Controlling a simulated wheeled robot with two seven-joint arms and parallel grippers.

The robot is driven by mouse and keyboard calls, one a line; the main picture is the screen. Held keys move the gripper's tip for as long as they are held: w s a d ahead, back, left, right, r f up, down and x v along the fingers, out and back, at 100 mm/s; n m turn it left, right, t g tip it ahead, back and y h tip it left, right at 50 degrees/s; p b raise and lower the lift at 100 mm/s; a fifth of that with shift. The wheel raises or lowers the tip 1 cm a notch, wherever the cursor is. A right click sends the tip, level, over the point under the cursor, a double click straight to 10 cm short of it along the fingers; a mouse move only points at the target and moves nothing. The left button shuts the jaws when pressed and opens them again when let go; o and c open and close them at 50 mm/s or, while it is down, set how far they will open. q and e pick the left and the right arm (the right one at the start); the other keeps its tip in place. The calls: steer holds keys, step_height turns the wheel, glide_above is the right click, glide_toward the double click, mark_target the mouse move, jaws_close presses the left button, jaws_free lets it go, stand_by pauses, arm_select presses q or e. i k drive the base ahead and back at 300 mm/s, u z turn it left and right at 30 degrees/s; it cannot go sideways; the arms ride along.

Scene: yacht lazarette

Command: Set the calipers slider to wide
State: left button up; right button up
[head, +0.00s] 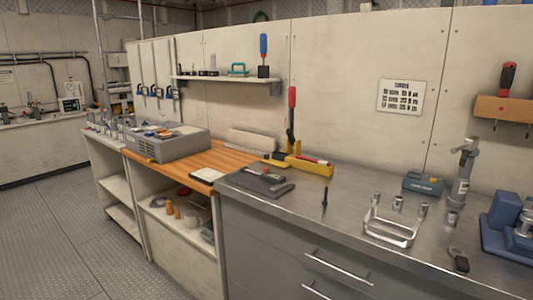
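I cannot make out the calipers or their slider for certain. A dark flat pouch or mat (250,181) lies near the left end of the steel worktop, with a slim grey tool (281,190) at its right edge; this tool is too small to identify. A short dark hand tool (460,260) lies near the front of the worktop at the right, also unclear. Neither of my grippers is in view.
The steel worktop (330,222) also bears a yellow tool with a red-handled lever (292,110), a metal wire frame (390,232), a teal box (423,183) and a blue vise (510,225). A grey case (178,147) stands on the wooden bench at left. Floor is clear at left.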

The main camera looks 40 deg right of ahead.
mark_target(268, 175)
steer(key=z, duration=1)
steer(key=i, duration=1.3)
steer(key=z, duration=1.25)
